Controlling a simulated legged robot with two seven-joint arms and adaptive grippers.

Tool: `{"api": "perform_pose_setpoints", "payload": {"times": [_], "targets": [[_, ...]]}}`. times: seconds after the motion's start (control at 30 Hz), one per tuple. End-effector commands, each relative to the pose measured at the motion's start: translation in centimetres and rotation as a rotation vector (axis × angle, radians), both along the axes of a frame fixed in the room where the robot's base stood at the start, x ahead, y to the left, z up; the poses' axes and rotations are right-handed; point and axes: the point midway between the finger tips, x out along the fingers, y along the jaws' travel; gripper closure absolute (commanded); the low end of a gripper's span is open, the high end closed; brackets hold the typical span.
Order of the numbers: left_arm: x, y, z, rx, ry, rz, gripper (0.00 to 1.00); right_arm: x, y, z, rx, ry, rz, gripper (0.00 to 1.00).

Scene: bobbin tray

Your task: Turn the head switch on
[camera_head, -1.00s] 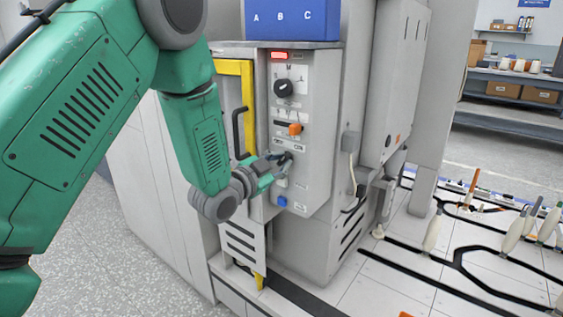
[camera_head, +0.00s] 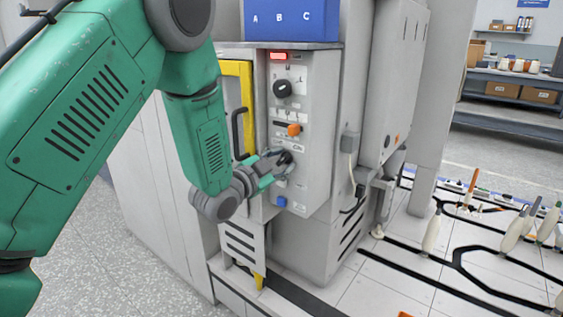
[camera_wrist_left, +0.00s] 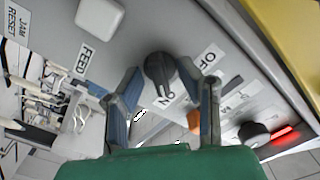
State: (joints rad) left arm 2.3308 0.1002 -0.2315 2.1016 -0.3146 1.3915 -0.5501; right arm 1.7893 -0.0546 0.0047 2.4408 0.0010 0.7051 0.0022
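The head switch is a dark rotary knob (camera_wrist_left: 160,75) on the grey control panel, between OFF and ON labels in the left wrist view. Its pointer end faces down in that view, close to the ON label. In the head view the knob (camera_head: 284,158) is partly hidden by the fingers. My left gripper (camera_head: 276,167) is at the lower part of the panel, just in front of the knob. In the left wrist view its two fingers (camera_wrist_left: 164,101) are spread, one on each side of the knob, with gaps visible. My right gripper is not in view.
Above on the panel are an orange switch (camera_head: 293,129), a black selector (camera_head: 283,88) and a lit red display (camera_head: 279,56). A blue button (camera_head: 281,201) is below. A white FEED button (camera_wrist_left: 100,17) is close by. A yellow-framed door (camera_head: 247,110) stands left of the panel.

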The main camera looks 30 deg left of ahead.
Motion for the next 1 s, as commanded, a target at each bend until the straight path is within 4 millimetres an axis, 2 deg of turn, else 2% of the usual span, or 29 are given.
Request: {"api": "perform_pose_setpoints", "payload": {"times": [0.17, 0.5, 0.63, 0.8, 1.0], "targets": [[-1.2, 0.2, -0.2, -0.001, 0.005, 0.002, 0.68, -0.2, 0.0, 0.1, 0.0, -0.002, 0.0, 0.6], [-8.1, 0.7, -0.2, -0.001, 0.004, 0.001, 0.68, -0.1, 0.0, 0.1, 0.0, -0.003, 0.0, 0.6], [-10.2, 0.9, -0.3, -0.001, 0.003, 0.001, 0.68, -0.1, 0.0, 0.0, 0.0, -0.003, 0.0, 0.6], [-11.6, 1.0, -0.2, 0.0, 0.001, 0.001, 0.68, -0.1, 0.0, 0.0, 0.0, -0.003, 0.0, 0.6], [-11.9, 1.0, -0.2, 0.0, 0.0, 0.0, 0.68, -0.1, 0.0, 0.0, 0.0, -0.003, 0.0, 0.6]]}}
